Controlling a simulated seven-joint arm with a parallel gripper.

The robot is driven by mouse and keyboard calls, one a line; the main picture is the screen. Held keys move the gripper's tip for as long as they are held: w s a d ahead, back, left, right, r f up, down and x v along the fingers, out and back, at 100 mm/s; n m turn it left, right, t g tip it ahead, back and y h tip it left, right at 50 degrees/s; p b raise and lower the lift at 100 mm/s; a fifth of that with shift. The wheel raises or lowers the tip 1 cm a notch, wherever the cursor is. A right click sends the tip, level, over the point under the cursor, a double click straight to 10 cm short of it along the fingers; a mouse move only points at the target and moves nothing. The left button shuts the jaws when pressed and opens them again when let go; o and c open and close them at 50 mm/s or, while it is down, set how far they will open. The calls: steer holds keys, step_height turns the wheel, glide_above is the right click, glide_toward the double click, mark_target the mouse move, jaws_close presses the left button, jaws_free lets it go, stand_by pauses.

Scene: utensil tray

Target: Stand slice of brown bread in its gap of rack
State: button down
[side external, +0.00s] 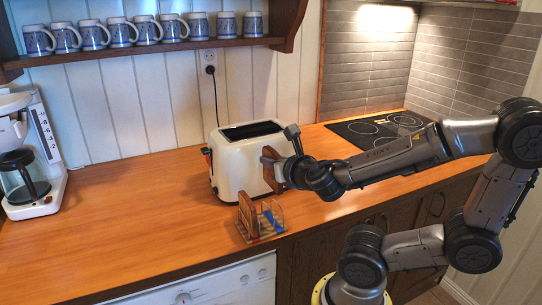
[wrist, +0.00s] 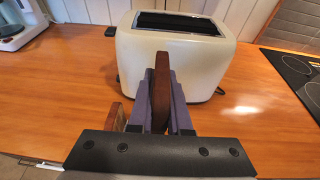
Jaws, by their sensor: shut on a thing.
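My gripper (wrist: 161,102) is shut on a slice of brown bread (wrist: 161,76), which stands on edge between the two fingers in the wrist view. In the side view the held slice (side external: 268,165) is in front of the toaster, above the counter and above and behind the rack. The rack (side external: 277,217) stands on the counter near its front edge, with thin wire dividers and coloured marks. Another brown slice (side external: 247,213) stands at the rack's left end. In the wrist view a brown piece (wrist: 115,115) shows left of my fingers; the rest of the rack is hidden by my gripper.
A cream toaster (side external: 243,160) stands just behind the held slice. A coffee maker (side external: 30,155) is at the far left and a black hob (side external: 380,129) at the right. The wooden counter (side external: 130,215) left of the rack is clear.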

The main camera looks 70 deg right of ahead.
steer(key=shift+f, duration=2.15)
steer(key=shift+f, duration=3.2)
steer(key=c, duration=0.8)
jaws_free()
steer(key=shift+a, duration=0.1)
steer(key=shift+v, duration=2.4)
steer(key=shift+s+r, duration=0.1)
steer(key=shift+r, duration=3.35)
